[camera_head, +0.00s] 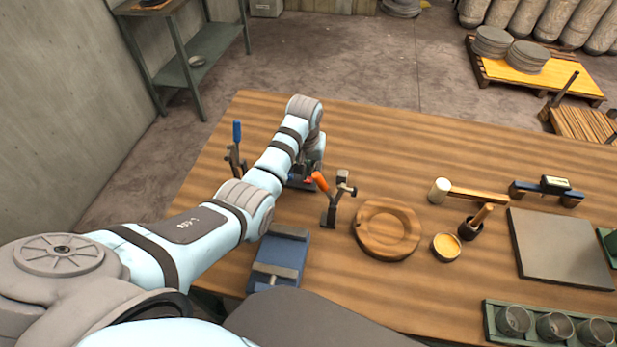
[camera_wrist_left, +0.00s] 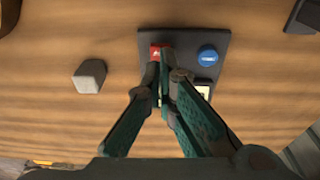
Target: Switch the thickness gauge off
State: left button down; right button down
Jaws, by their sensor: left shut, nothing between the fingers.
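A small dark plate (camera_wrist_left: 182,40) lies on the wooden table under my left gripper in the left wrist view. It carries a red button (camera_wrist_left: 156,52), a round blue button (camera_wrist_left: 208,56) and a pale piece (camera_wrist_left: 203,91) partly hidden by the fingers. My left gripper (camera_wrist_left: 164,58) is shut and empty, its tips over the plate beside the red button; I cannot tell whether they touch it. In the head view the dark plate (camera_head: 301,185) shows partly behind my left arm. A blue and black device with a small display (camera_head: 555,184), possibly the thickness gauge, stands at the right. My right gripper is not in view.
An orange-handled clamp (camera_head: 321,182) and a blue-handled clamp (camera_head: 237,150) stand close to my left arm. A blue vise-like block (camera_head: 279,257), a round wooden form (camera_head: 388,229) and a mallet (camera_head: 468,193) occupy the table (camera_head: 400,135). A grey-green square slab (camera_head: 560,248) lies at right.

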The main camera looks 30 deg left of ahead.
aim_at(308, 180)
pick_arm(q)
jog(key=shift+f+b, duration=0.75)
jog(key=shift+f, duration=0.6)
dwell(0.6)
notch_tip(308, 180, up, 3)
jog(key=p, duration=0.3)
jog(key=shift+f, duration=0.2)
jog(key=shift+w+r, duration=0.1)
jog(key=shift+r, duration=2.15)
